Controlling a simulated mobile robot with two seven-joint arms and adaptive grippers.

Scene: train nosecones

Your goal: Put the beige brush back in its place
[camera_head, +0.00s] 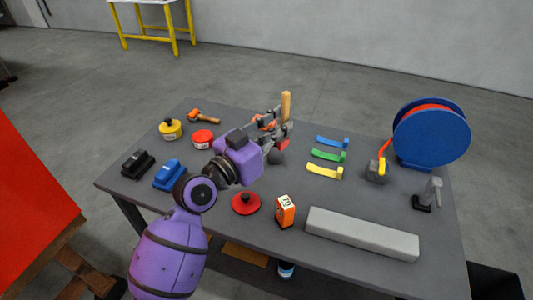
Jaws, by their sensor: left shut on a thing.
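My left arm reaches in over the grey table (265,222), and its gripper (283,127) is shut on the beige brush (286,104). The brush's beige handle stands upright above the fingers. Its lower part is hidden behind the gripper, so I cannot tell whether it touches the table. A dark round thing (277,157) shows just below the gripper; I cannot tell whether it belongs to the brush. My right gripper is not in view.
Blue, green and yellow tools (327,155) lie right of the gripper, before a blue reel (431,133). A long grey block (361,233) and orange box (285,211) are at the front. Yellow (170,129) and red (203,139) round things stand left.

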